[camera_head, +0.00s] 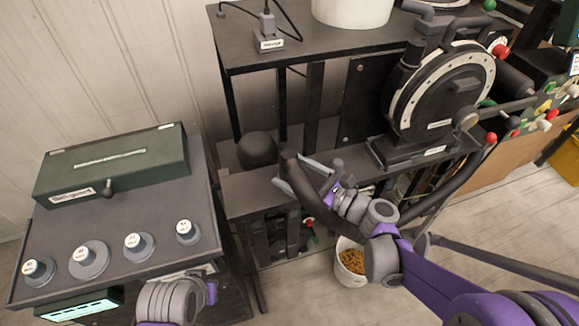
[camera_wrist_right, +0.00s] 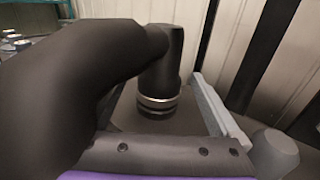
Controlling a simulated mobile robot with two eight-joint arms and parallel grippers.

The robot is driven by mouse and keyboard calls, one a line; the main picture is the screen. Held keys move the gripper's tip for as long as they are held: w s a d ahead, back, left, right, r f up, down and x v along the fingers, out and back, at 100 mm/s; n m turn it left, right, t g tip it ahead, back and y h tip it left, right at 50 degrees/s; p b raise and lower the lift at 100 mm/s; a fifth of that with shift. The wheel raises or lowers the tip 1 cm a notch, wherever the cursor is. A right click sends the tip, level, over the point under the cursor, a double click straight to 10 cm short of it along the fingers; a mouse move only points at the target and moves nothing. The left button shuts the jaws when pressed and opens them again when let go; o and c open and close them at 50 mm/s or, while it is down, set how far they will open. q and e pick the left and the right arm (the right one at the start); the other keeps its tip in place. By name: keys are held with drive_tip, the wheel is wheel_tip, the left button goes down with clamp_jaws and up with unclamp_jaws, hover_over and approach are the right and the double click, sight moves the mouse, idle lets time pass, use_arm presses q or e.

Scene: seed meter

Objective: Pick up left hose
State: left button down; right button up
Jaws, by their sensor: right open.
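The left hose (camera_head: 318,210) is a thick dark tube by the front of the black bench, curving down and right behind my right arm. Its upper end lies between the spread pale fingers of my right gripper (camera_head: 289,170), which is open. In the right wrist view the hose (camera_wrist_right: 60,85) fills the left side and bends to an elbow with a silver ring.
A grey table (camera_head: 120,215) at left holds a green box (camera_head: 112,165) and several round weights. A round seed meter (camera_head: 440,90) stands on the bench. A white bucket of seeds (camera_head: 350,262) is on the floor beneath my right arm. A dark rounded knob (camera_head: 257,150) is near the gripper.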

sight(291, 155)
drive_tip(key=shift+w+a, duration=0.3)
drive_tip(key=shift+a, duration=0.15)
clamp_jaws()
wheel_tip(291, 155, up, 10)
drive_tip(key=shift+f+p, duration=0.1)
drive_tip(key=shift+p, duration=1.15)
wheel_tip(291, 155, up, 6)
drive_tip(key=p, duration=0.4)
drive_tip(key=shift+p, duration=0.3)
